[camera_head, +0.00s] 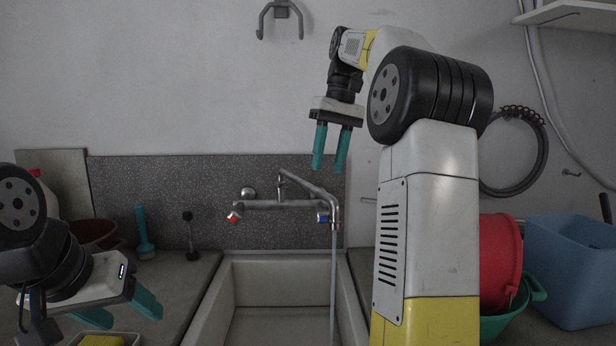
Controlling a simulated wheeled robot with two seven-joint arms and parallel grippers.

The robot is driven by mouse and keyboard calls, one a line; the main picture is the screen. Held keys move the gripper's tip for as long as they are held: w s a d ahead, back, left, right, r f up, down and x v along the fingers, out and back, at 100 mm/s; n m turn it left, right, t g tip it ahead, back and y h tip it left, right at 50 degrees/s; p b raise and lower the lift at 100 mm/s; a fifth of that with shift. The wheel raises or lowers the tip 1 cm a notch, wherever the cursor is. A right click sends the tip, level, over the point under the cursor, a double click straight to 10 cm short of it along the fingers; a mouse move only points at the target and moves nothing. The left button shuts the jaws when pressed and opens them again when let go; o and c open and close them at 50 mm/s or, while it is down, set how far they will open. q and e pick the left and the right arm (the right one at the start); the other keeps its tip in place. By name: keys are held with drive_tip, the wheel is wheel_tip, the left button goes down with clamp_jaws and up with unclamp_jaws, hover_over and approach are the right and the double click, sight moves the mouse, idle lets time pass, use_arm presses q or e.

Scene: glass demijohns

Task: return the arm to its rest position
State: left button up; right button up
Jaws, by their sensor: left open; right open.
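My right gripper (331,148) is raised in front of the wall, above and in front of the tap. Its two teal fingers point down, apart, with nothing between them. My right arm rises from the bottom right and bends over at the top, hiding part of the wall and counter. My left gripper (125,310) is low at the lower left, near the left counter. Its teal fingers are apart and point down and right. I see nothing held in it.
A teal brush (144,235) and a dark brush (190,238) stand on the left counter. A yellow sponge (100,341) lies below my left gripper. A red bucket (500,262) and blue bin (575,270) stand right.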

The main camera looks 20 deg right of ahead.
drive_tip(key=shift+d+r, duration=0.15)
drive_tip(key=shift+r, duration=0.6)
drive_tip(key=s+a+f+t, duration=0.3)
drive_tip(key=s+a+f, duration=0.1)
drive_tip(key=s+f, duration=0.5)
drive_tip(key=s+a+f+m+t, duration=0.1)
drive_tip(key=s+a+f+t, duration=0.2)
drive_tip(key=s+f, duration=0.6)
drive_tip(key=shift+s+a+f+t, duration=0.3)
drive_tip(key=shift+s+a, duration=0.7)
drive_tip(key=shift+a, duration=0.2)
